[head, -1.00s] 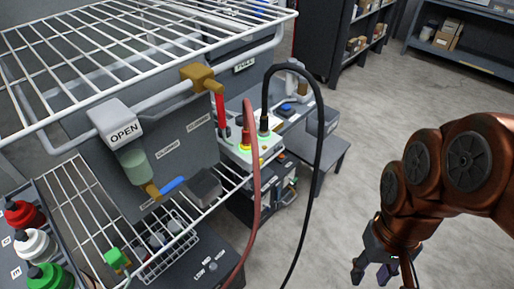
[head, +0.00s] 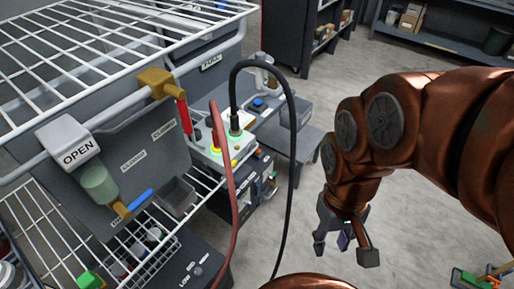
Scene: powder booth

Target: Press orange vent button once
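A pale control box (head: 204,149) stands on the rack shelf left of centre in the head view. Small coloured buttons sit on it, with a yellow-orange one (head: 216,150) near the front. The red hose and black cable partly cover the box, and the buttons are too small to tell which is the vent button. My gripper (head: 343,246) hangs in free air right of the box and black cable, pointing down. Its fingers are spread, empty, and apart from the box.
A black cable (head: 292,165) and a red hose (head: 230,190) loop up between my gripper and the box. A wire rack (head: 110,45) overhangs the left side, with a grey "OPEN" handle (head: 72,145). The floor (head: 420,200) to the right is mostly clear.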

